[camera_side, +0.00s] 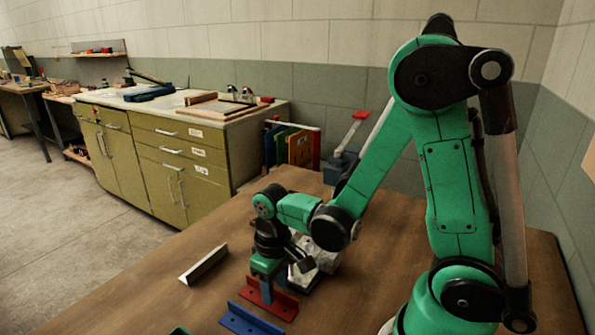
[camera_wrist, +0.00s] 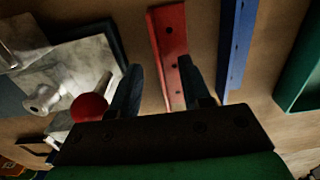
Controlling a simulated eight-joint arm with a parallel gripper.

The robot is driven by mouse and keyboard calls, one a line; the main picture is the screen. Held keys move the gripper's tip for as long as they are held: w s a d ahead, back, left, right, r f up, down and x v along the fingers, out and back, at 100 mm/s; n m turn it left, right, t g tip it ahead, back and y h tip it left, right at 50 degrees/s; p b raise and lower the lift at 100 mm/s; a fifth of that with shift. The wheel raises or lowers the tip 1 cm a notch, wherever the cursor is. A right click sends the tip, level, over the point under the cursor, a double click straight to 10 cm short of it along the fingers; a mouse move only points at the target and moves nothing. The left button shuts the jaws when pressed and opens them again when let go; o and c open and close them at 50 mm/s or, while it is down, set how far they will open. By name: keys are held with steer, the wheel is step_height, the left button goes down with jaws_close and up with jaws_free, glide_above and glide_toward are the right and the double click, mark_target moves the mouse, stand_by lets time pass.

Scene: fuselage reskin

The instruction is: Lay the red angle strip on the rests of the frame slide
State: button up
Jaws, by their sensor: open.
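The red angle strip (camera_side: 283,304) lies on the wooden table below my gripper (camera_side: 265,291) in the side view. In the wrist view the red strip (camera_wrist: 172,48), with holes along it, runs between and beyond the two dark fingers of my gripper (camera_wrist: 159,64). The fingers are apart; I cannot tell if they touch the strip. A pale, mottled block on a dark blue base (camera_side: 318,262) stands just behind my gripper. The block shows at the left in the wrist view (camera_wrist: 75,72), with a red knob (camera_wrist: 90,107). I cannot tell if this is the frame slide; its rests are not clear.
A blue angle strip (camera_side: 250,319) lies beside the red one, towards the front. A grey metal angle (camera_side: 204,264) lies to the left. A green part (camera_wrist: 302,75) is at the wrist view's right edge. Table between the grey angle and my gripper is clear.

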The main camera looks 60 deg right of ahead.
steer(key=shift+f, duration=0.25)
jaws_close()
steer(key=shift+r, duration=0.15)
step_height(320, 180, up, 19)
steer(key=s+d+f, duration=0.1)
steer(key=d+f, duration=0.6)
steer(key=d, duration=0.5)
steer(key=shift+d+f, duration=0.15)
steer(key=shift+d, duration=0.1)
